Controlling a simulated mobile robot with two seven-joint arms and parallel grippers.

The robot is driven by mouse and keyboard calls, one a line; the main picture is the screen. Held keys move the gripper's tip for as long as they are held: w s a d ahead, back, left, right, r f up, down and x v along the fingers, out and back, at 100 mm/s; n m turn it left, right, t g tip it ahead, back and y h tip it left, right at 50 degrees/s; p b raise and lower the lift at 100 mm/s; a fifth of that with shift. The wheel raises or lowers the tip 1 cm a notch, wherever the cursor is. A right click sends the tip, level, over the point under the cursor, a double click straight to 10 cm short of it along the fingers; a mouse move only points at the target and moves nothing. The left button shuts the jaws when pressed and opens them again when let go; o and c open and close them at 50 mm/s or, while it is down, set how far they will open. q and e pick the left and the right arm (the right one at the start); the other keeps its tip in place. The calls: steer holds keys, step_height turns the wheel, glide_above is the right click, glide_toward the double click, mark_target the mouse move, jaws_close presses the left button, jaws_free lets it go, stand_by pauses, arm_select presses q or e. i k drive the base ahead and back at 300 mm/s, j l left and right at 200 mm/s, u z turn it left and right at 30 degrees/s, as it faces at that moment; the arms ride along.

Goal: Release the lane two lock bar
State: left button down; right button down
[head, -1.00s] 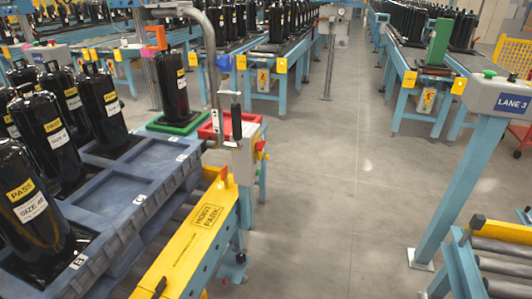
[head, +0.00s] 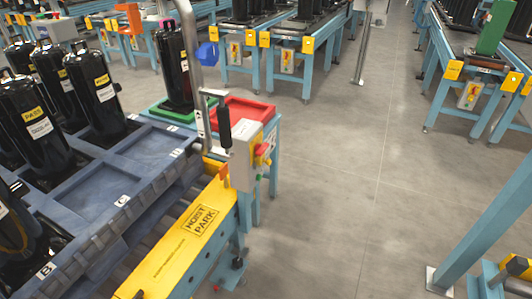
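I cannot pick out a lock bar marked as lane two, and no lane number is readable. Blue-legged conveyor lanes with yellow end plates stand at the back, one at the centre (head: 265,39) and one at the right (head: 453,69). A green upright block (head: 494,28) stands on the right one. In front, a yellow beam marked HOIST PARK (head: 185,238) runs along the near roller conveyor. An orange lever (head: 223,174) stands at its far end. Neither of my grippers is in view.
A blue-grey pallet (head: 150,150) with black compressors (head: 92,88) fills the left. A bent grey hoist pipe (head: 194,60) with a black handle, a grey control box (head: 246,155) and a red tray (head: 243,112) stand beside it. The grey floor (head: 335,190) at centre right is clear.

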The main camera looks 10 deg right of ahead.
mark_target(259, 161)
steer(key=i+l+u, duration=0.3)
steer(key=l, duration=0.35)
steer(key=i+l+u, duration=0.2)
steer(key=l, duration=0.15)
